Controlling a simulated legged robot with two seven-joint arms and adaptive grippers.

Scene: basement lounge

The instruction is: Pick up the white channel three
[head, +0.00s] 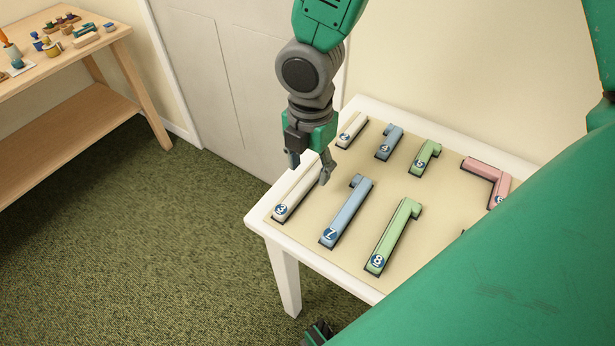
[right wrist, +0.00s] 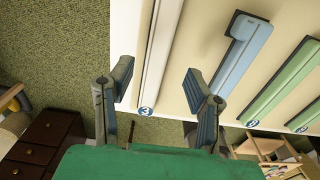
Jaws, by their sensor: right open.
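The white channel three (head: 293,194) is a long, straight white piece with a blue round "3" label at its near end. It lies along the left edge of the white table. My right gripper (head: 309,169) is open above its far part, with its fingers apart. In the right wrist view the white channel three (right wrist: 161,55) runs up the picture between the two open fingers of my right gripper (right wrist: 158,86). Nothing is held between them. My left gripper does not show.
The white table (head: 257,216) also holds a shorter white channel (head: 352,128), blue channels (head: 347,208), green channels (head: 396,234) and a pink angled one (head: 489,173). A wooden bench (head: 75,116) with small items stands at left. Green carpet lies between.

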